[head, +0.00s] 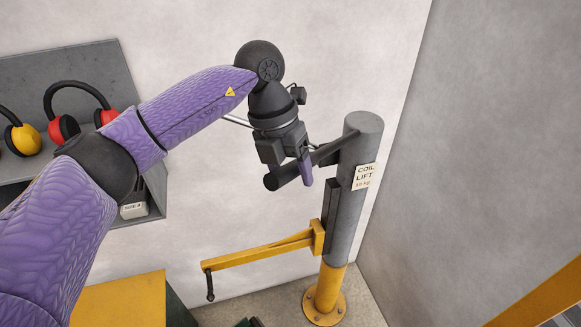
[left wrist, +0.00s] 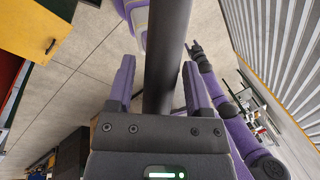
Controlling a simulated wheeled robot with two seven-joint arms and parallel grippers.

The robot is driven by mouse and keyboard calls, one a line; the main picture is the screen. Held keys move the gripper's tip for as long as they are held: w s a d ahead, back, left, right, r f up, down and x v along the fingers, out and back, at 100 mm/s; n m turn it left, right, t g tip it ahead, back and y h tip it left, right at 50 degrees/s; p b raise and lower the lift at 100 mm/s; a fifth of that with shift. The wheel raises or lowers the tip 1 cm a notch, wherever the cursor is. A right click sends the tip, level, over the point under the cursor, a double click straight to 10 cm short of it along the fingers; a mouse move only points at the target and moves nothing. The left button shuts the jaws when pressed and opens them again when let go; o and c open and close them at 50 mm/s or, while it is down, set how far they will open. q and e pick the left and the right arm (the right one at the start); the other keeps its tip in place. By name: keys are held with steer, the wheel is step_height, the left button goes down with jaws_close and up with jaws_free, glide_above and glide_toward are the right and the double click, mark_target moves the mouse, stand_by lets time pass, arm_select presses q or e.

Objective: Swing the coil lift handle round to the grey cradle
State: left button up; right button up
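The coil lift is a grey post (head: 345,220) on a yellow foot, with a "COIL LIFT 10 kg" label. Its dark handle bar (head: 284,178) sticks out from near the post's top, to the left. My left gripper (head: 296,176) is at the bar, with a purple finger in front of it. In the left wrist view the bar (left wrist: 168,50) runs between the two purple fingers, with a gap showing at the left finger. I cannot pick out the grey cradle for certain. The right gripper (left wrist: 194,48) is small in the left wrist view; its fingers are unclear.
A yellow jib (head: 255,253) with a black hook (head: 209,285) reaches left from the post, below my left gripper. A grey shelf (head: 92,62) with ear defenders is at left. A yellow-topped cabinet (head: 120,300) stands lower left. Walls stand close behind and right of the post.

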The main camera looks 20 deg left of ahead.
arm_select(q)
steer(key=shift+w, duration=0.15)
steer(key=shift+c, duration=1.1)
jaws_close()
